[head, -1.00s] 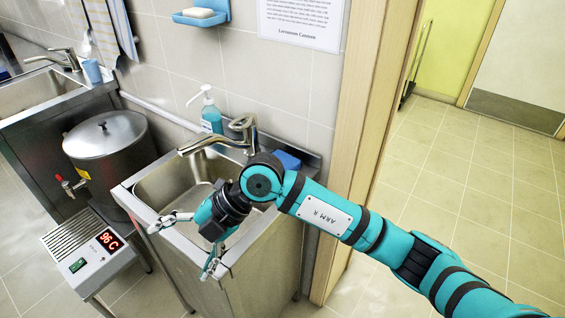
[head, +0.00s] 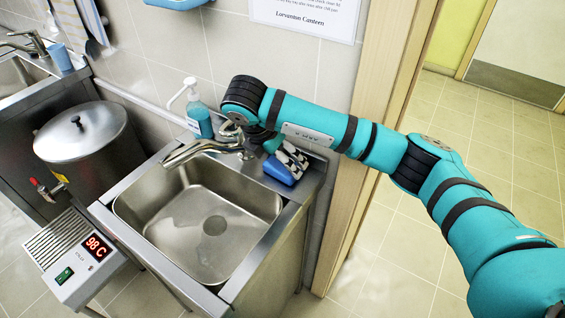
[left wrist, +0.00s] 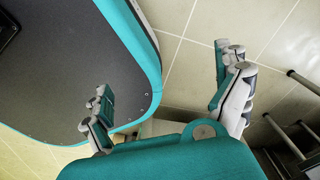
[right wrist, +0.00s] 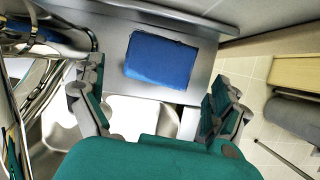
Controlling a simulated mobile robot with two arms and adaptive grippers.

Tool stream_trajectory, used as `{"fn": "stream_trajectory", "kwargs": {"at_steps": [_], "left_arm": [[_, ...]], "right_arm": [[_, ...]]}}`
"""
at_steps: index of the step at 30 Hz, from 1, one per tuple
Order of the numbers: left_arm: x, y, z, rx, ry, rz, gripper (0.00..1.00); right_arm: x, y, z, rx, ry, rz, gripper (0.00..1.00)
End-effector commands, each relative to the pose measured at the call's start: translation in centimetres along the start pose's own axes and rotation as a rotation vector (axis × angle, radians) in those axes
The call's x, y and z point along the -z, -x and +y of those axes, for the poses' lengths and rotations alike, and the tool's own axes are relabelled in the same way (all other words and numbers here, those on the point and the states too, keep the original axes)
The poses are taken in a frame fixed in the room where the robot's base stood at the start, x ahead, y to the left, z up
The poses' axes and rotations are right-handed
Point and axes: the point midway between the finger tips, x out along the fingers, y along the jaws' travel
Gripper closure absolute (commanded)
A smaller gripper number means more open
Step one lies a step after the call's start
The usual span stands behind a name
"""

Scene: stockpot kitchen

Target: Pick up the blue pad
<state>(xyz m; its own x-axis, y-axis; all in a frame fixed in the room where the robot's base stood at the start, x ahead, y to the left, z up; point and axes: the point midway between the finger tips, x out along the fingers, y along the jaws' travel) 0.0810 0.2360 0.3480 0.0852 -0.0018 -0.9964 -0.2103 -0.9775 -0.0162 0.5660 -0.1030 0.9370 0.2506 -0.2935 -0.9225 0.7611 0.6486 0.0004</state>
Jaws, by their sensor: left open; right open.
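The blue pad (head: 279,171) lies on the steel ledge at the back right corner of the sink, to the right of the tap. My right gripper (head: 291,160) is at the pad in the head view, its fingers covering part of it. In the right wrist view the pad (right wrist: 161,60) lies flat ahead of the open right gripper (right wrist: 160,100), between the lines of its two fingers, and nothing is held. My left gripper (left wrist: 165,95) shows only in the left wrist view, open and empty, over the floor beside a teal-edged dark surface of my own body.
The tap (head: 205,147) stands close to the left of my right gripper. A soap bottle (head: 198,118) is behind it. The sink basin (head: 200,220) is empty. A wooden door frame (head: 365,130) is at the right. A steel pot (head: 88,150) and a heater showing 98 C (head: 72,258) are at the left.

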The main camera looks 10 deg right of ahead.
Motion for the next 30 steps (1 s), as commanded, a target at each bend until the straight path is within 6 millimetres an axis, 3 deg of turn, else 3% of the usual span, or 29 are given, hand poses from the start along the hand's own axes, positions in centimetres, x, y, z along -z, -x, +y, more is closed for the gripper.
{"fn": "stream_trajectory", "kwargs": {"at_steps": [2,5,11,15,19,28,30], "left_arm": [[-1.8,0.7,0.3,-0.004,-0.001,-0.027,0.00],[-2.3,1.4,0.4,-0.005,-0.002,-0.035,0.00],[0.2,1.6,0.1,-0.002,-0.003,0.003,0.00],[2.1,1.5,-0.1,0.001,-0.003,0.033,0.00],[2.1,1.5,-0.2,0.002,-0.004,0.032,0.00],[0.1,1.5,0.1,-0.002,-0.004,0.002,0.00],[-0.1,1.5,0.1,-0.002,-0.003,-0.001,0.00]], "right_arm": [[-0.2,-0.9,-0.2,0.004,-0.002,0.000,0.00],[-0.3,-2.4,-0.3,0.004,-0.002,0.002,0.00],[-0.3,-4.8,-0.2,0.000,0.000,0.001,0.00],[-0.3,-5.1,-0.2,-0.001,0.000,0.001,0.00],[-0.2,-5.1,-0.2,-0.001,0.000,0.001,0.01],[-0.2,-5.0,-0.2,-0.002,0.000,0.002,0.41],[-0.2,-5.0,-0.2,-0.002,0.000,0.002,0.44]]}}
